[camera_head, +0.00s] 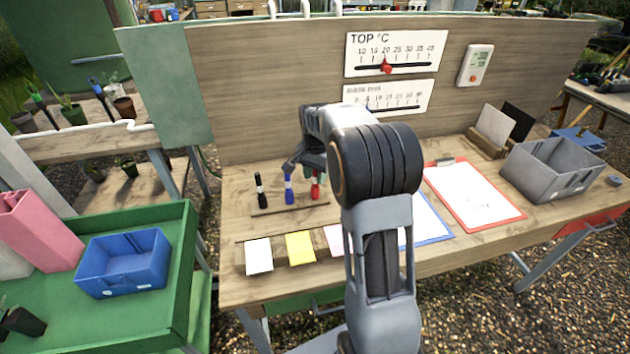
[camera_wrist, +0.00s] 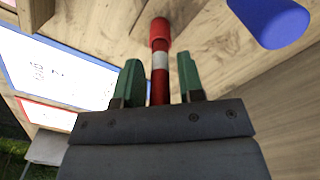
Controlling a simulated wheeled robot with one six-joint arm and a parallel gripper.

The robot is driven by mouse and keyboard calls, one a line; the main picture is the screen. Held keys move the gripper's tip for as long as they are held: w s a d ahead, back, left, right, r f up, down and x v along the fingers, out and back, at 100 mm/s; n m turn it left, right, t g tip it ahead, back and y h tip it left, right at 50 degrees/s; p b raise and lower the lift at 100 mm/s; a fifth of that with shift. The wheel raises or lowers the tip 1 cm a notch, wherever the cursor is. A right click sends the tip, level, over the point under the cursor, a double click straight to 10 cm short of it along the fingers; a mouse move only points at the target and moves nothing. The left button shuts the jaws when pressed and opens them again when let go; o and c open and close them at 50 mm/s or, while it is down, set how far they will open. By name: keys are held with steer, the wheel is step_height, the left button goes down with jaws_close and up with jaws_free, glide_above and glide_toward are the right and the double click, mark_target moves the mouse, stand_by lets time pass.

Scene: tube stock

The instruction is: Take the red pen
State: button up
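The red pen (camera_head: 315,185) stands upright in a wooden strip on the workbench, at the right end of a row of pens. In the wrist view the red pen (camera_wrist: 159,62), with a white band, lies between the two green fingertips of my gripper (camera_wrist: 158,82). A gap shows on both sides of the pen, so the fingers are open around it and do not appear to touch it. My gripper (camera_head: 305,168) is partly hidden by my arm in the head view. The blue pen (camera_head: 289,187) stands just left of the red one; its blue end (camera_wrist: 270,20) shows in the wrist view.
A black pen (camera_head: 259,188) stands at the left of the row. White and yellow cards (camera_head: 300,248) line the front. A red clipboard (camera_head: 474,193) and a grey bin (camera_head: 563,170) are on the right. A backboard (camera_head: 260,90) rises behind the pens.

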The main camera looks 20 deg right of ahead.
jaws_close()
